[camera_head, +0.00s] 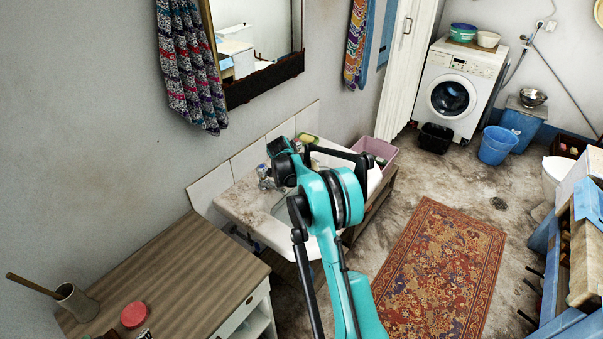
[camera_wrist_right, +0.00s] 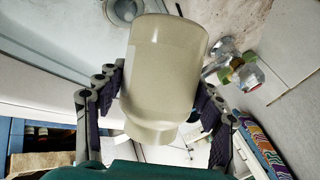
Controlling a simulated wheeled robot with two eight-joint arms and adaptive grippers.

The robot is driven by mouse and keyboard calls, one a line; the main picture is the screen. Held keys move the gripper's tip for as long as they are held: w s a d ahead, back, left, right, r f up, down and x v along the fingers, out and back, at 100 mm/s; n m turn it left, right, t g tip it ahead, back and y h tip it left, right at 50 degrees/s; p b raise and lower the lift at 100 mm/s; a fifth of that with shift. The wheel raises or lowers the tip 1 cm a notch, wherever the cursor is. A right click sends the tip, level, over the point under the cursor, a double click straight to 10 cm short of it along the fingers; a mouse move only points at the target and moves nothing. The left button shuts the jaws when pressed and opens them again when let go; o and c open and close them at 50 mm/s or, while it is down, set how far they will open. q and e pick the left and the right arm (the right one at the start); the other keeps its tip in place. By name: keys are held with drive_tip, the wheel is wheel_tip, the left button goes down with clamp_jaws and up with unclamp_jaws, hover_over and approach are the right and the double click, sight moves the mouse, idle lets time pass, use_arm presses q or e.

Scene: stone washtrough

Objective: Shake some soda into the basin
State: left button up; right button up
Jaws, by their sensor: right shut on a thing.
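My right gripper (camera_wrist_right: 160,108) is shut on a cream, smooth jar (camera_wrist_right: 165,65), likely the soda container. Its fingers press on both sides of the jar, and its narrower end points to the bottom of the right wrist view. In the head view my teal right arm reaches over the white stone basin (camera_head: 240,205) and hides much of its inside. A round drain (camera_wrist_right: 122,10) shows beyond the jar in the right wrist view. Any soda is not visible. My left gripper is not in view.
A tap (camera_head: 264,178) stands at the basin's wall side; it also shows in the right wrist view (camera_wrist_right: 236,68). A wooden-topped cabinet (camera_head: 180,270) at the left bears a red lid (camera_head: 134,314) and a mug (camera_head: 76,302). A pink tub (camera_head: 377,149) stands behind the basin.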

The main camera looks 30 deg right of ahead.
drive_tip(key=shift+s+d+f+t+y, duration=0.1)
drive_tip(key=shift+t+y, duration=0.2)
drive_tip(key=shift+y, duration=0.1)
idle(0.5)
drive_tip(key=shift+f, duration=0.1)
drive_tip(key=shift+m+t+y, duration=0.3)
drive_tip(key=shift+y, duration=0.1)
idle(0.3)
drive_tip(key=shift+f+t+y+b, duration=0.2)
drive_tip(key=shift+t+y+b, duration=0.1)
drive_tip(key=shift+y+b, duration=0.1)
idle(0.3)
